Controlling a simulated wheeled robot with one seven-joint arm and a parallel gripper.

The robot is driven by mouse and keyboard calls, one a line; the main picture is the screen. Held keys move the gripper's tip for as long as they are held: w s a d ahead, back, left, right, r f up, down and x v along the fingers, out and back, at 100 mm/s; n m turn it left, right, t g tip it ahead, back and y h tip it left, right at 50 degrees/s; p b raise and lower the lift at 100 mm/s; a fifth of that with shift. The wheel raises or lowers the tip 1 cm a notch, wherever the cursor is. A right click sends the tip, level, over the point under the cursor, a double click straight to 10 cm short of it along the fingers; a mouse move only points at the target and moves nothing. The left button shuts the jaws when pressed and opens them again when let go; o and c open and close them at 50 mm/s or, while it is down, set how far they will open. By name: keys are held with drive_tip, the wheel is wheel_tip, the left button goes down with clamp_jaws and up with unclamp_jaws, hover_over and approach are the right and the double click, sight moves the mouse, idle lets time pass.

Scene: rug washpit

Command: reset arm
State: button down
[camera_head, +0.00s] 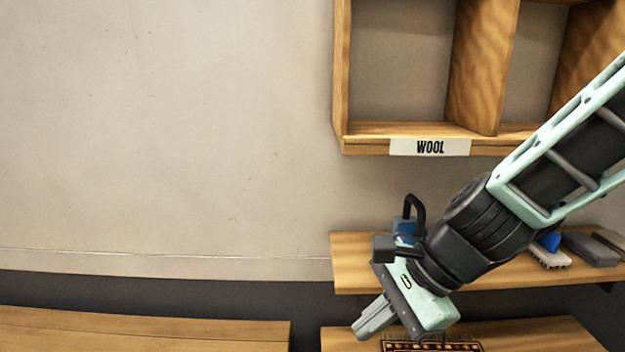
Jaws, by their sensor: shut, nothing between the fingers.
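My gripper (366,331) is at the lower middle of the head view, at the end of my arm, which reaches in from the right edge. Its fingers are shut with nothing between them and point down and to the left. It hangs in front of the wooden shelf (350,262) and appears clear of other things. My arm hides part of this shelf and of what stands on it.
A wooden cubby labelled WOOL (430,148) hangs above. A blue object with a black handle (413,214), a blue-and-white brush (549,254) and a grey block (588,247) are on the shelf. A dark patterned item (400,346) lies below. A bench (140,335) stands left; the wall there is bare.

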drive_tip(key=s+d+f+n+h+b, duration=0.2)
drive_tip(key=s+n, duration=0.4)
drive_tip(key=n, duration=0.4)
drive_tip(key=s+d+f+n+g+h+b, duration=0.1)
drive_tip(key=s+d+f+n+h+b, duration=0.2)
drive_tip(key=s+n, duration=0.4)
wheel_tip(320, 180, down, 2)
drive_tip(key=d+n+h, duration=0.1)
drive_tip(key=n, duration=0.3)
drive_tip(key=shift+d, duration=0.1)
